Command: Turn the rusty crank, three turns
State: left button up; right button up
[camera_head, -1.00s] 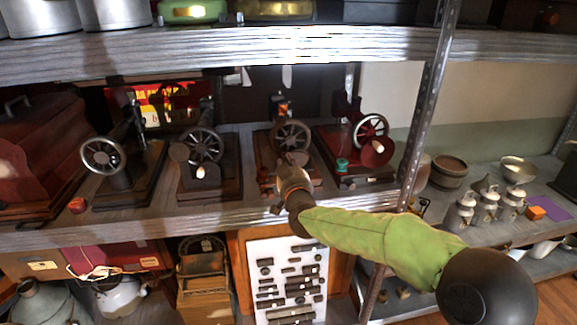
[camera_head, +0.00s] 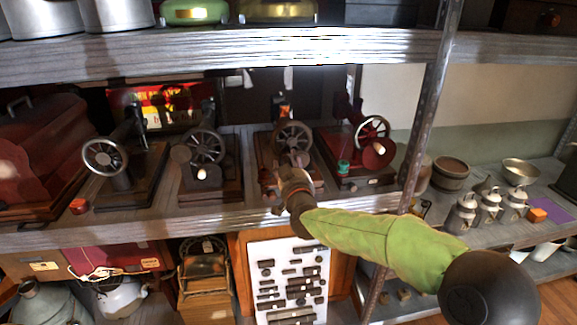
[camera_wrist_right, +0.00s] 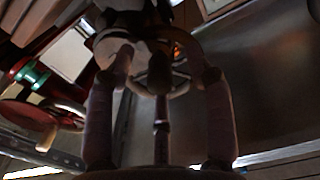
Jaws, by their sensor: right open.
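Several hand-crank sewing machines stand in a row on the middle shelf. The third from the left has a dark brownish spoked wheel and crank (camera_head: 292,140), which I take to be the rusty one. My right gripper (camera_head: 293,178) is in front of this machine, just below the wheel, and covers part of it. In the right wrist view, the open right gripper (camera_wrist_right: 160,85) has its fingers pointing at a round grey-brown crank part (camera_wrist_right: 112,45), close to the fingertips. I cannot tell whether they touch. The crank handle is not clear. My left gripper is not in view.
A red sewing machine (camera_head: 362,150) with a green spool stands close on the right, a dark one (camera_head: 205,150) on the left. A metal shelf post (camera_head: 430,110) rises right of the row. The upper shelf (camera_head: 230,52) hangs above.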

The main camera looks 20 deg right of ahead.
jog(key=v, duration=0.9)
jog(key=shift+p, duration=0.35)
dwell(0.5)
dwell(0.4)
